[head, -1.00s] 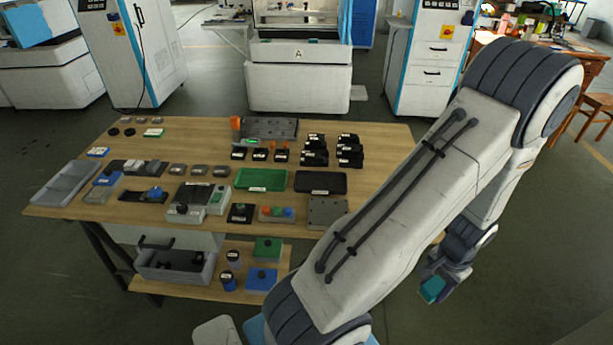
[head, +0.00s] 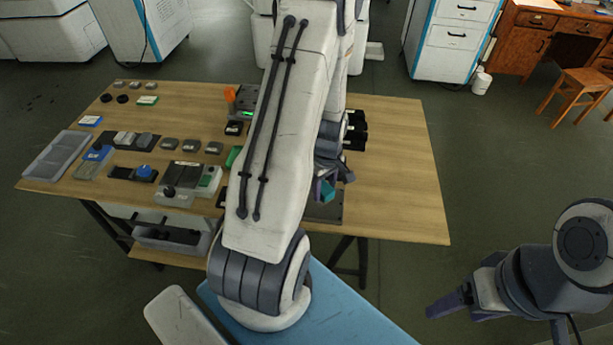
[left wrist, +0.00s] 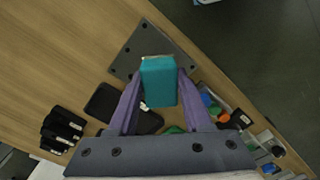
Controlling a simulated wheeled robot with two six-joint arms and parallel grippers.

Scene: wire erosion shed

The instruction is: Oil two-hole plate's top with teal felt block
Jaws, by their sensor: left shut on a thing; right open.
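My left gripper (head: 328,178) is shut on the teal felt block (head: 327,191); the block also shows between the purple fingers in the left wrist view (left wrist: 158,82). A flat grey square plate (left wrist: 136,52) with small dark marks near its edges lies on the table beyond the block, which covers part of it. In the head view only a strip of the plate (head: 326,212) shows below the gripper. The gap between block and plate is hard to judge. My right gripper (head: 450,303) is open and empty, off the table's right side.
The wooden table (head: 400,180) is bare at its right end. Black trays (left wrist: 103,102) and several black blocks (left wrist: 62,128) lie near the plate. A box with coloured buttons (left wrist: 212,103) is beside it. My left arm hides the table's middle in the head view.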

